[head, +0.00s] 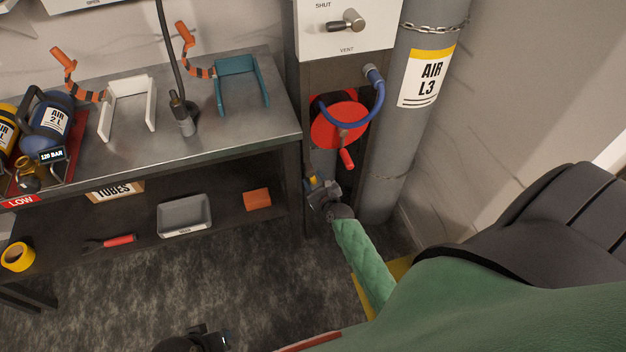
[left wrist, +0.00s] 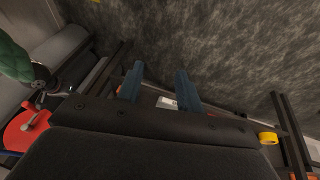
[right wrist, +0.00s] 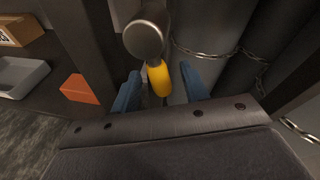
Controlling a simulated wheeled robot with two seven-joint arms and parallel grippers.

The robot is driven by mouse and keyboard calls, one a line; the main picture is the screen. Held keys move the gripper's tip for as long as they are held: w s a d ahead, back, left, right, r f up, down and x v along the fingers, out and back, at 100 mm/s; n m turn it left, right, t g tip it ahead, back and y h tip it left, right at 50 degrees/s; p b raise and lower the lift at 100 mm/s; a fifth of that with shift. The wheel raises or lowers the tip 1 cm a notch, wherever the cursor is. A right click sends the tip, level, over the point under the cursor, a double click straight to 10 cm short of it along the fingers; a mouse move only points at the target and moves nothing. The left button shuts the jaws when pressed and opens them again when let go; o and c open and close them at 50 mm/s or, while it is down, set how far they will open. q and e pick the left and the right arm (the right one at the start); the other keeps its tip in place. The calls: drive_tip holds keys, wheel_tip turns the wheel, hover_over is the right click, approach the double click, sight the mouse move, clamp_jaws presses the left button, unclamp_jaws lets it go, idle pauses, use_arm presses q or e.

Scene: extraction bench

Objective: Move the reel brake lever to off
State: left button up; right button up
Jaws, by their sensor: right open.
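The red hose reel (head: 338,122) hangs below the white panel in the head view, with a blue hose and a red crank handle (head: 347,158). A short yellow-gripped lever (head: 311,181) sits low beneath the reel; it appears to be the brake lever. My right gripper (head: 320,190) is at this lever. In the right wrist view the yellow grip (right wrist: 158,77) lies between my open fingers (right wrist: 162,85), with a grey round end in front; contact is unclear. My left gripper (left wrist: 160,85) is open and empty, away from the reel; its wrist shows at the head view's bottom edge.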

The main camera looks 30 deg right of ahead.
sight(315, 182)
drive_tip(key=v, duration=0.5)
drive_tip(key=shift+s+a+b, duration=0.1)
drive_tip(key=shift+s+b, duration=0.2)
drive_tip(key=shift+s, duration=0.05)
use_arm(q)
drive_tip(key=shift+w+d+f, duration=0.1)
drive_tip(key=shift+d+f, duration=0.4)
drive_tip(key=shift+f, duration=0.25)
use_arm(e)
drive_tip(key=shift+s+r, duration=0.25)
drive_tip(key=shift+s, duration=0.3)
